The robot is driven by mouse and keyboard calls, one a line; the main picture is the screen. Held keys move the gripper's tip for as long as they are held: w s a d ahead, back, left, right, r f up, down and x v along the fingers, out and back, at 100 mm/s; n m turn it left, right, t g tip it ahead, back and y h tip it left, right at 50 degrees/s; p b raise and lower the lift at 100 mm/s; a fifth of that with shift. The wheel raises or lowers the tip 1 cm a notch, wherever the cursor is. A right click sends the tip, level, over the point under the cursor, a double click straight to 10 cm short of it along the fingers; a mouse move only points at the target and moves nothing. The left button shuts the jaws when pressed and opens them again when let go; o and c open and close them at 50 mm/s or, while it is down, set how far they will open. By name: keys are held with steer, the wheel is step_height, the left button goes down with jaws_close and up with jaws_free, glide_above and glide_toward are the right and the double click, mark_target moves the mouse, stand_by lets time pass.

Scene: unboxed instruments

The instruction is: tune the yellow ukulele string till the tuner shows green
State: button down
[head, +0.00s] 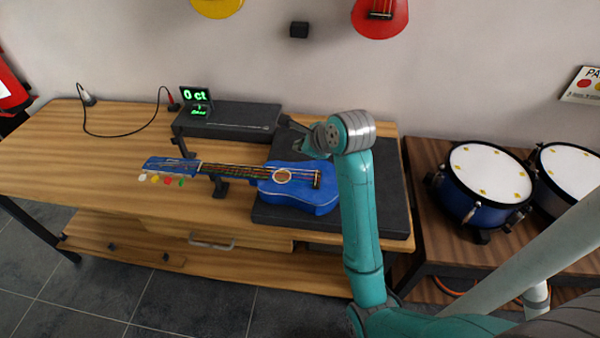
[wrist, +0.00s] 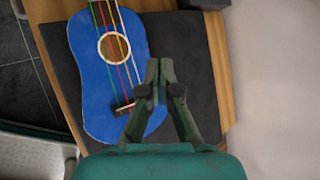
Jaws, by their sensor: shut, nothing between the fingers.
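The blue ukulele (head: 298,191) lies with its body on a dark mat and its neck pointing left. Its colored strings (head: 245,170) run to the headstock (head: 168,165), where white, yellow (head: 154,179), red and green pegs stick out along the near edge. The body also shows in the wrist view (wrist: 88,88). The tuner (head: 196,98) has a lit screen reading "0 ct" in green, with smaller green text below. My gripper (head: 288,123) is shut and empty above the far side of the mat, away from the pegs. Its fingers show over the mat in the wrist view (wrist: 157,82).
A dark raised shelf (head: 240,116) stands behind the neck, and a neck support (head: 221,188) stands under it. A black cable (head: 113,135) loops at the back left. Drums (head: 490,172) stand at right. The table's left part is clear.

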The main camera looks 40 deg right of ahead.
mark_target(296, 169)
steer(key=shift+f, duration=3.5)
steer(key=shift+f, duration=0.15)
steer(key=shift+f, duration=0.25)
steer(key=shift+f, duration=0.3)
steer(key=shift+r, duration=0.75)
steer(key=shift+r, duration=2.5)
